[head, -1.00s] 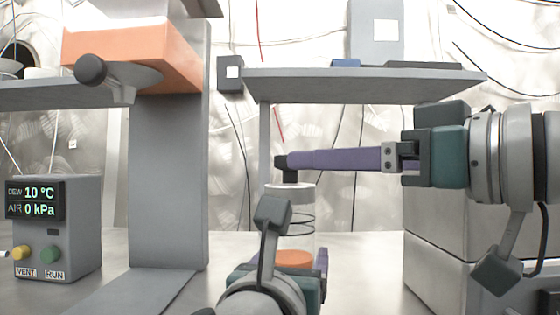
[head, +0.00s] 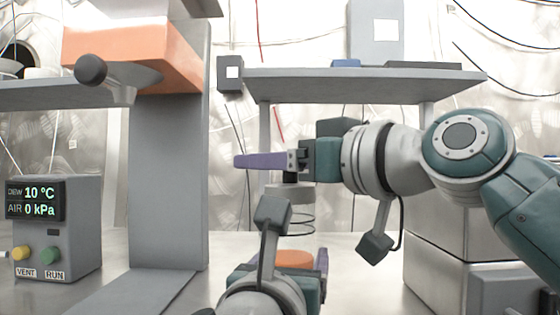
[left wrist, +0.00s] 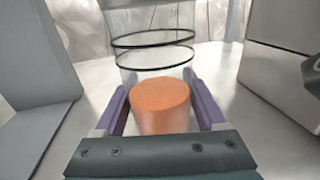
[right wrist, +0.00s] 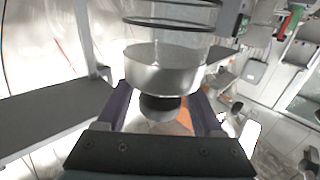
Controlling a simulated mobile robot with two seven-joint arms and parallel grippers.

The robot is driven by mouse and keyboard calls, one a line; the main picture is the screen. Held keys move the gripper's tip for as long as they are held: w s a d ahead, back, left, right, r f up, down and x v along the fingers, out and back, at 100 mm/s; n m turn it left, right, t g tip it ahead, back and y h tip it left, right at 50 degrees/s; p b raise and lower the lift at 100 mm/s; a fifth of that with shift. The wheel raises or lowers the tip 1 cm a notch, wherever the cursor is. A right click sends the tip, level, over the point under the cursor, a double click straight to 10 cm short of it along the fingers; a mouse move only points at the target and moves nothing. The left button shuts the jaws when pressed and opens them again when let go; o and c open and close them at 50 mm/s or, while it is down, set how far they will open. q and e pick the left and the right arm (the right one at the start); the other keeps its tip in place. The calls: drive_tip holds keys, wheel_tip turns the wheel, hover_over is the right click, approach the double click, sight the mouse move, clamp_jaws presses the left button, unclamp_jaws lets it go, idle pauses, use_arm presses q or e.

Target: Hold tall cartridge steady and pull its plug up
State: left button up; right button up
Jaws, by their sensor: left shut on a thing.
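The tall cartridge is a clear cylinder with black rings (head: 294,222) and an orange lower part (head: 294,257), which also shows in the left wrist view (left wrist: 161,104). It stands upright. My left gripper (left wrist: 160,100) is shut on the orange part, one purple finger on each side. A pale cap and dark knob form the plug on top; the knob (right wrist: 162,107) and cap (right wrist: 164,72) show in the right wrist view. My right gripper (right wrist: 162,98) is open, its fingers either side of the knob with gaps visible. In the head view its near finger (head: 262,160) hides part of the knob.
A grey shelf (head: 350,84) stands behind the cartridge. A grey column with an orange block (head: 132,58) is at left, beside a control box (head: 57,228). Steel boxes (head: 440,250) stand at right. The bench between column and cartridge is clear.

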clamp_jaws()
idle(0.3)
idle(0.9)
